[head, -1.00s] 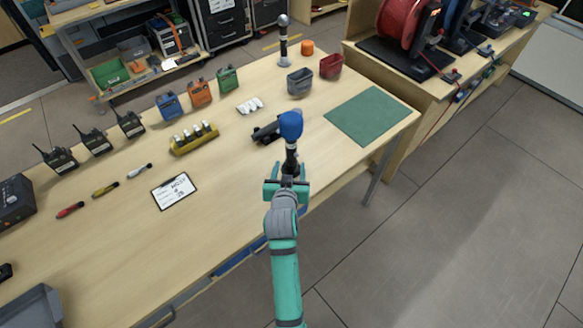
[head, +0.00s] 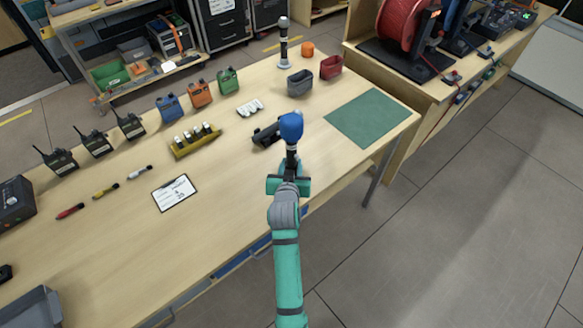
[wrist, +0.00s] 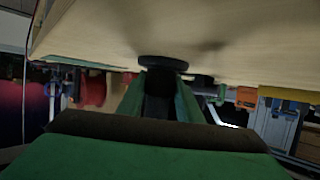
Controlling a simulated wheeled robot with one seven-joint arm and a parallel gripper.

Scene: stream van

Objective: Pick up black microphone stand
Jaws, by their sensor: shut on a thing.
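The black microphone stand (head: 291,152) carries a microphone with a blue foam top (head: 291,127), near the table's front edge, and looks upright. My gripper (head: 289,178) is shut on the stand's dark stem from the front side. In the wrist view, my gripper's fingers (wrist: 160,98) close around the dark stem, and the stand's round black base (wrist: 163,63) shows just beyond them against the tabletop. I cannot tell whether the base touches the table. My gripper hides the lower part of the stand in the head view.
A black object (head: 266,133) lies on the table (head: 240,215) just left of the stand. A green mat (head: 367,117), grey and red bins (head: 300,82), a white-based microphone stand (head: 283,62) and a yellow battery holder (head: 195,141) are around. Front-left table area near the clipboard (head: 174,193) is partly clear.

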